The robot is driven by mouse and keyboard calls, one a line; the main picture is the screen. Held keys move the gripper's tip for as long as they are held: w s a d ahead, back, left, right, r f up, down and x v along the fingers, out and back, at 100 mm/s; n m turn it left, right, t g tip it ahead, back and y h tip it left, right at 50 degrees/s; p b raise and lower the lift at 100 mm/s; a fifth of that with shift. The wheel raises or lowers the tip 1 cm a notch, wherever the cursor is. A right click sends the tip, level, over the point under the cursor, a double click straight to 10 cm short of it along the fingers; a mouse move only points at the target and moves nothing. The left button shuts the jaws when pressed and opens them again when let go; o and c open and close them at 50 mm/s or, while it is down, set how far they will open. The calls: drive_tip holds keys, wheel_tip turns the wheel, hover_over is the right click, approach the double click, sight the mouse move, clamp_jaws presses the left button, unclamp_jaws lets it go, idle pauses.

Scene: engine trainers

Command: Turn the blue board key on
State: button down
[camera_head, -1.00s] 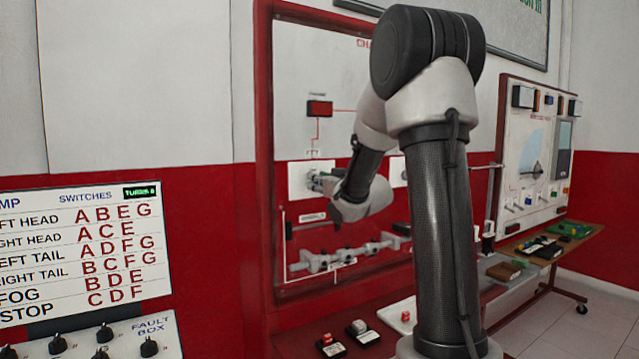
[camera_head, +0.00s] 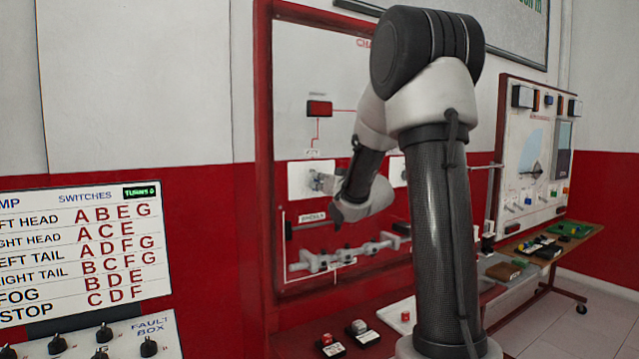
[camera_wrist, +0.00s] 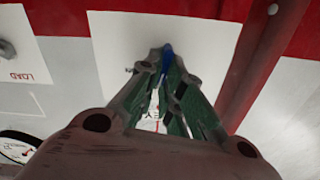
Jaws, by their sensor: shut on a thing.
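The blue board key (camera_wrist: 167,58) shows in the wrist view as a small blue piece at the fingertips, in front of a white plate (camera_wrist: 205,60) on the board. My gripper (camera_wrist: 167,72) is shut on the key, and its fingers hide most of it. The lettering below the key is partly covered; a "Y" shows. In the head view my gripper (camera_head: 322,182) is at the white plate (camera_head: 298,180) on the red-framed board (camera_head: 300,90). The key cannot be made out there.
A "LOAD" plate (camera_wrist: 22,60) with a metal knob is at the left in the wrist view. Below my gripper a grey shaft assembly (camera_head: 335,255) sticks out from the board. A switch chart (camera_head: 80,250) and fault box (camera_head: 120,340) stand at left. Another trainer board (camera_head: 535,150) is at right.

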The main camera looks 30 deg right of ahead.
drive_tip(key=m, duration=0.6)
drive_tip(key=d+m, duration=0.1)
drive_tip(key=m, duration=0.2)
drive_tip(key=shift+f, duration=0.4)
drive_tip(key=shift+m, duration=0.3)
drive_tip(key=c, duration=1.6)
unclamp_jaws()
drive_tip(key=s, duration=1.2)
drive_tip(key=shift+d, duration=0.15)
